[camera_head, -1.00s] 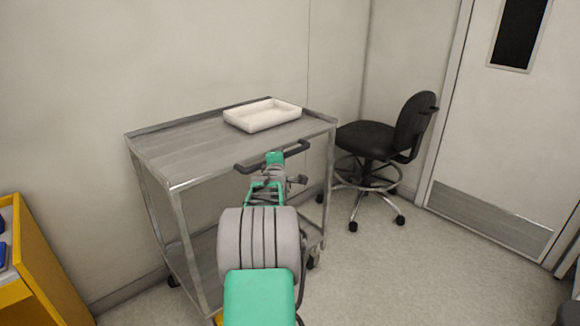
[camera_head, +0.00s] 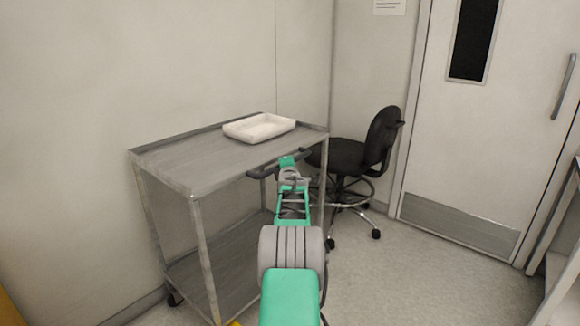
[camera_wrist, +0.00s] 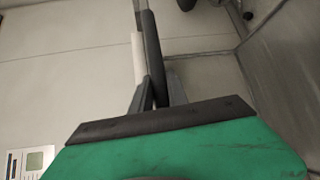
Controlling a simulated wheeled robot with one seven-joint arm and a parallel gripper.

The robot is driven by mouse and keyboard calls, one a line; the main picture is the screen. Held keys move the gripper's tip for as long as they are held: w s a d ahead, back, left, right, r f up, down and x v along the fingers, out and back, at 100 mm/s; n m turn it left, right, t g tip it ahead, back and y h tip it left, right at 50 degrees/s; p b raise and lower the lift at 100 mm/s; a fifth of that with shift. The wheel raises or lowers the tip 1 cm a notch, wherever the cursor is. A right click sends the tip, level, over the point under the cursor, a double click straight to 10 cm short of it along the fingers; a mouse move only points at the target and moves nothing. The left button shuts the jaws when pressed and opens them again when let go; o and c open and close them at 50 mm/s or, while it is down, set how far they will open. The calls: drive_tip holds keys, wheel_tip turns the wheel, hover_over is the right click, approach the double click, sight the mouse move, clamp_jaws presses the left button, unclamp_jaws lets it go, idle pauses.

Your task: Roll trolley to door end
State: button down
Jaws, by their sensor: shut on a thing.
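The trolley (camera_head: 185,163) is a grey metal cart with two shelves, standing along the wall in the head view. A white tray (camera_head: 259,128) rests on its top shelf. A dark push handle (camera_head: 264,171) runs along the trolley's near right side. My gripper (camera_head: 287,163) is at this handle, shut on it. In the wrist view the dark handle bar (camera_wrist: 151,50) runs up from my green gripper body; the fingertips are partly hidden. The door (camera_head: 480,130) is pale, with a dark window and a metal kick plate, at the right.
A black swivel chair (camera_head: 361,157) stands between the trolley's right end and the door, close behind the handle side. Grey shelving or a bench (camera_head: 562,270) edges in at the far right. Open floor (camera_head: 430,280) lies in front of the door.

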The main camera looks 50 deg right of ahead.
drive_tip(key=shift+s+f, duration=0.1)
drive_tip(key=c, duration=1.5)
unclamp_jaws()
drive_tip(key=shift+d, duration=0.1)
drive_tip(key=shift+o, duration=1)
drive_tip(key=v, duration=0.7)
drive_tip(key=shift+a, duration=0.45)
drive_tip(key=shift+s, duration=0.1)
